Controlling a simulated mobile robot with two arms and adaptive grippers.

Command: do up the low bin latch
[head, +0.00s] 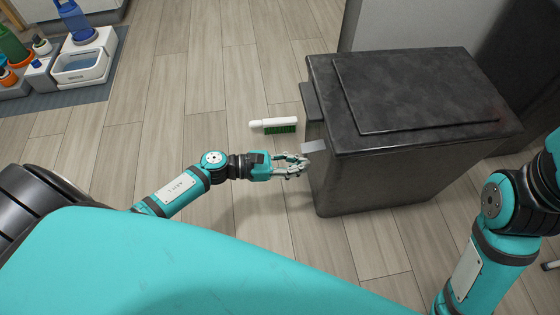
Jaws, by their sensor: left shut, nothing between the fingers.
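A dark grey bin (362,180) with a closed, flat lid (415,88) stands on the floor right of centre. A small light grey latch plate (314,146) sticks out on its left side, just under the lid's edge. My left gripper (304,165) is shut and empty, its fingertips close to the bin's left side just below the latch plate. I cannot tell whether the fingertips touch the plate or the bin. My right arm shows at the right edge, but its gripper is out of view.
A white brush with green bristles (280,129) lies on the floor left of the bin. A white and blue pet dispenser (80,66) and several bottles stand on a grey mat (70,100) at the top left.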

